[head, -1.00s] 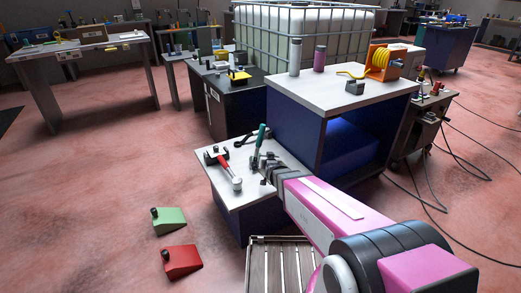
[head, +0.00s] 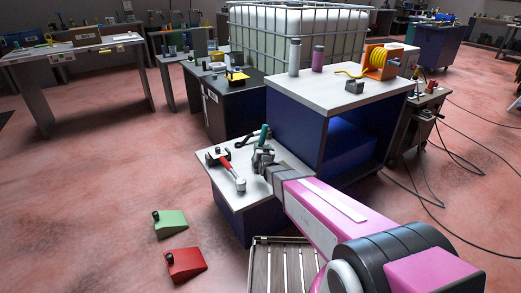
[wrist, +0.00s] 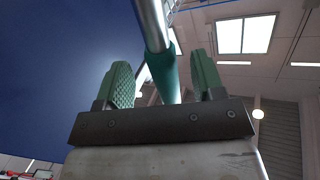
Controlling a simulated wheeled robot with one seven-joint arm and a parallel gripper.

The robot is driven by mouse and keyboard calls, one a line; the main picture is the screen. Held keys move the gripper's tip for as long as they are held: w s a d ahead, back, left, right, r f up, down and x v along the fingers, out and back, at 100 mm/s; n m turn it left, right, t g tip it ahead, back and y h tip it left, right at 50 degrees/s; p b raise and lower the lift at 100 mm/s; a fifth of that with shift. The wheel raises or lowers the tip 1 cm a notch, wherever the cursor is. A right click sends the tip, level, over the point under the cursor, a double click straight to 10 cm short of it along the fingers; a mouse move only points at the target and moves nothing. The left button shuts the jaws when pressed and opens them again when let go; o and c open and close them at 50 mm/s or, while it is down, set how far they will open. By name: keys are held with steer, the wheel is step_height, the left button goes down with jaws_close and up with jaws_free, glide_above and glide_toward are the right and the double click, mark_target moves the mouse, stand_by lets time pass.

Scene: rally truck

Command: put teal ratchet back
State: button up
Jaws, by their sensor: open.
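The teal ratchet (head: 264,133) shows its teal handle sticking up, slightly tilted, above the small low white-topped cabinet (head: 236,199). Its lower part is hidden behind my gripper (head: 263,156) in the head view. In the wrist view, the ratchet's teal handle (wrist: 167,75) and metal shaft lie between the two green-padded fingers of my gripper (wrist: 161,70). The fingers are apart, with visible space on both sides of the ratchet. Whether either pad touches it I cannot tell.
A red-handled hammer (head: 226,167) lies left of my gripper, with a black tool (head: 246,139) behind. The taller white-topped cabinet (head: 335,95) stands close on the right, holding bottles and an orange reel (head: 380,60). Green (head: 171,224) and red (head: 185,263) wedges lie on the floor.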

steer(key=w, duration=0.3)
steer(key=w+a, duration=0.1)
steer(key=shift+w+r, duration=0.25)
steer(key=shift+w, duration=0.05)
steer(key=shift+c, duration=0.3)
steer(key=c, duration=1)
jaws_close()
steer(key=shift+r, duration=0.15)
